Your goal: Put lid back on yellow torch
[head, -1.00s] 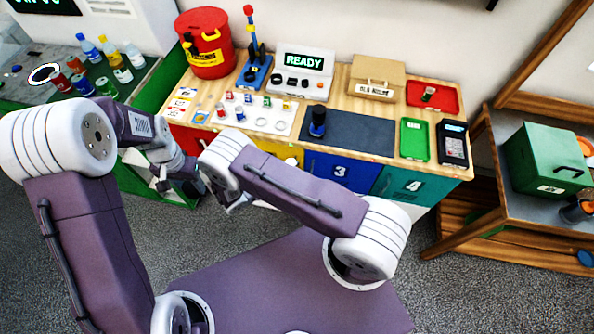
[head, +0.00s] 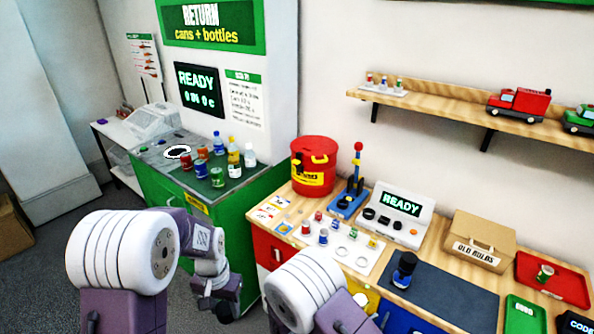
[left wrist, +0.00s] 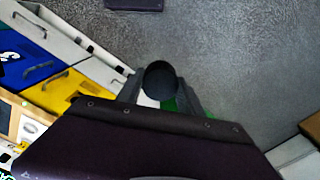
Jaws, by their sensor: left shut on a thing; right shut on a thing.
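My left gripper (head: 221,296) hangs in front of the green return cabinet in the head view. In the left wrist view its fingers (left wrist: 160,92) are shut on a dark round thing (left wrist: 160,76), seen end-on. I cannot tell whether this is part of the torch; no yellow torch body shows. My right arm's pale joint (head: 306,290) shows at the lower middle of the head view, but its gripper is out of the picture. A dark upright thing with a blue base (head: 404,269) stands on the dark mat (head: 450,300); I cannot tell whether it is the lid.
The wooden-topped counter (head: 269,209) carries a red bin (head: 314,172), a READY device (head: 399,212), an old-bulbs box (head: 478,242) and a red tray (head: 560,286). Cans and bottles stand on the green return cabinet (head: 170,190). Grey floor lies open beyond the left gripper in the wrist view.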

